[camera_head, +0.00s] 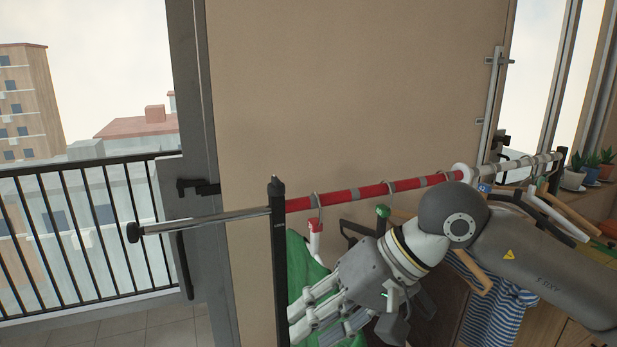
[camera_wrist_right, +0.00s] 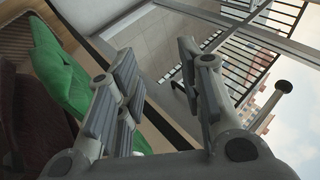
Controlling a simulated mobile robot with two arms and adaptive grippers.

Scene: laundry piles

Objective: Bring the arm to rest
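My right arm (camera_head: 540,255) reaches in from the right in the head view. Its gripper (camera_head: 305,325) points down and left, in front of the clothes rail (camera_head: 365,192). In the right wrist view the fingers of this gripper (camera_wrist_right: 160,85) stand apart with nothing between them. A green garment (camera_head: 298,262) hangs from the rail just behind and beside the gripper. It also shows at the left of the right wrist view (camera_wrist_right: 62,72), apart from the fingers. My left gripper is not in view.
A black rail post (camera_head: 279,235) stands close to the right gripper. A striped blue garment (camera_head: 495,312) hangs below my right arm. Several hangers (camera_head: 545,215) and potted plants (camera_head: 590,165) are at the right. A balcony railing (camera_head: 85,225) is at the left, with bare floor below.

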